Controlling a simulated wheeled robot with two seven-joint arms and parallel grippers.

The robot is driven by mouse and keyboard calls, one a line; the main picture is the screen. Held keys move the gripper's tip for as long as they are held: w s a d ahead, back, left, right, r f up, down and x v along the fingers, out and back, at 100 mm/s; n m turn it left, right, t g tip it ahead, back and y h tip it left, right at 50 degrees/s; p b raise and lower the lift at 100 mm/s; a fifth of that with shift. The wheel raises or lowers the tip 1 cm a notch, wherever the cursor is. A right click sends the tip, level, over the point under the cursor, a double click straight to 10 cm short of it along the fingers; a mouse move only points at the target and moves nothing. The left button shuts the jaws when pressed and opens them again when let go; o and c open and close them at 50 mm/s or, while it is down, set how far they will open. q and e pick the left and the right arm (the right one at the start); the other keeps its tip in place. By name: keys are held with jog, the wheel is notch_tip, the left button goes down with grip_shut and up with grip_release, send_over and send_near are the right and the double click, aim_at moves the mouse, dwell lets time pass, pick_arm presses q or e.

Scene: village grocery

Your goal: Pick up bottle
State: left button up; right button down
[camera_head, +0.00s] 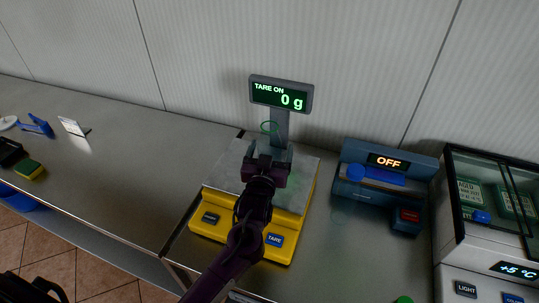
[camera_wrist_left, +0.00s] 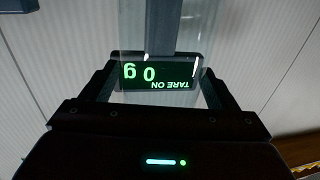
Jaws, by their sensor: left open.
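A clear, see-through bottle (camera_head: 270,128) stands on the scale's plate; its faint greenish rim shows in front of the display post. Most of its body is hidden behind my gripper in the head view. My left gripper (camera_head: 268,155) is over the plate, at the bottle. In the left wrist view the open left gripper (camera_wrist_left: 160,75) has a finger on each side of the clear bottle (camera_wrist_left: 190,45), with the scale display showing through it. I cannot tell whether the fingers touch it. My right gripper is not in view.
The yellow scale (camera_head: 208,228) has a display (camera_head: 281,95) reading "TARE ON 0 g" on a post. A blue device (camera_head: 385,185) reading "OFF" and a glass-topped cooler (camera_head: 490,205) stand to the right. A sponge (camera_head: 29,169) lies far left. The counter (camera_head: 130,170) between is clear.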

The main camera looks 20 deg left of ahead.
pick_arm(q)
jog(key=c, duration=1)
jog(key=shift+c, duration=0.3)
jog(key=shift+r, duration=0.15)
